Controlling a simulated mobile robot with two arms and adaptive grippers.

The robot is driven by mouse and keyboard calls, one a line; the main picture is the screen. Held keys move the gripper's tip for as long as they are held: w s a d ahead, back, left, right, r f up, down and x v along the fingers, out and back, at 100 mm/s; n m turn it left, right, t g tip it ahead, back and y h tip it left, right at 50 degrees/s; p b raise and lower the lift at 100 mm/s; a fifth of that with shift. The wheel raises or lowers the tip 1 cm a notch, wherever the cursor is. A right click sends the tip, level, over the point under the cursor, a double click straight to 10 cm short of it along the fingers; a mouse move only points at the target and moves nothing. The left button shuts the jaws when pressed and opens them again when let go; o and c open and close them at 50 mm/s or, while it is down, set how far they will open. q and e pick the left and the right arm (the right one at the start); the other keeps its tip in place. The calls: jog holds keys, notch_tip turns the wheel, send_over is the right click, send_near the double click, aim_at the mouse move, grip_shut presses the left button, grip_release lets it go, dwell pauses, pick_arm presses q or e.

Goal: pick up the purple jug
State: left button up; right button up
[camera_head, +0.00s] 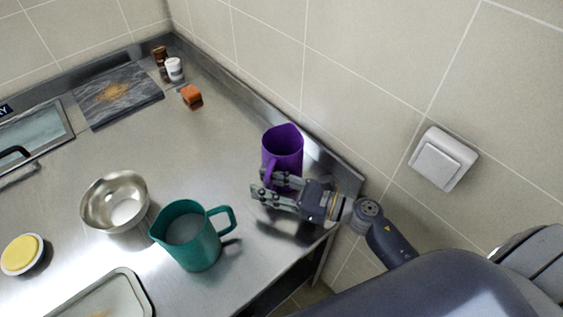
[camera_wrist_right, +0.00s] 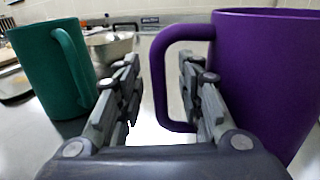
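The purple jug (camera_head: 284,146) stands upright on the steel counter near the back wall edge, its handle turned towards my right gripper (camera_head: 259,183). In the right wrist view the jug (camera_wrist_right: 265,75) fills the right side. Its handle bar (camera_wrist_right: 160,85) shows between the two fingers of the gripper (camera_wrist_right: 157,65), and the right finger overlaps the handle's opening. The fingers are apart and not closed on the handle. I cannot tell how deep the handle sits between them. My left gripper is in neither view.
A teal jug (camera_head: 187,243) stands left of the gripper; it also shows in the wrist view (camera_wrist_right: 45,70). A metal bowl (camera_head: 115,200), a yellow-topped dish (camera_head: 22,254) and a tray (camera_head: 140,283) lie farther left. An orange block (camera_head: 191,95) and shakers (camera_head: 174,69) stand at the back.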

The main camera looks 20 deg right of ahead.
jog(key=shift+s, duration=0.1)
jog(key=shift+c, duration=0.8)
grip_shut()
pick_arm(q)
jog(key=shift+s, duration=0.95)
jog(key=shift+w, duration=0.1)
pick_arm(e)
jog(key=shift+r, duration=0.1)
